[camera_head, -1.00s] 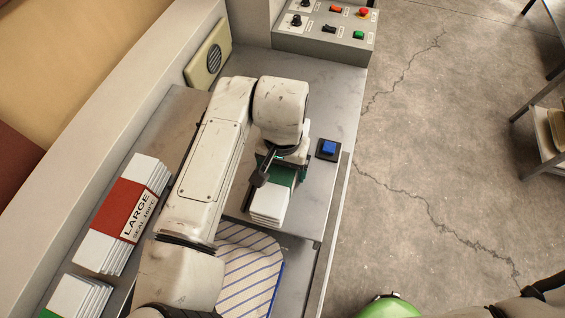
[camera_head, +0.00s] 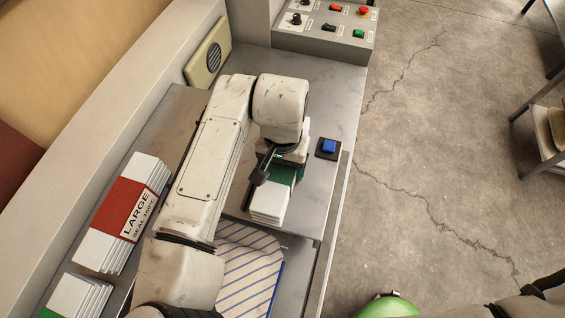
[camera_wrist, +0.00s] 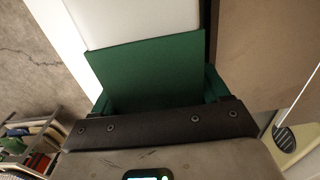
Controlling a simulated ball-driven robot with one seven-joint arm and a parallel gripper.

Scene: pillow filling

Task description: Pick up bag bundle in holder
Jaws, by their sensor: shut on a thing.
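The bag bundle (camera_head: 268,207) is a stack of white bags with a green band, under my gripper on the metal bench in the head view. My gripper (camera_head: 277,166) is shut on the bundle, its fingers mostly hidden by the wrist. In the wrist view, the green band (camera_wrist: 150,68) fills the space in front of my gripper (camera_wrist: 160,108), with white bag (camera_wrist: 130,18) beyond it. I cannot tell whether the bundle touches the bench.
A blue button (camera_head: 328,147) sits right of my gripper. A control box (camera_head: 325,40) stands at the back. A red-banded LARGE bundle (camera_head: 125,213) and another white bundle (camera_head: 78,297) lie at left. A striped pillow (camera_head: 248,275) is in front.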

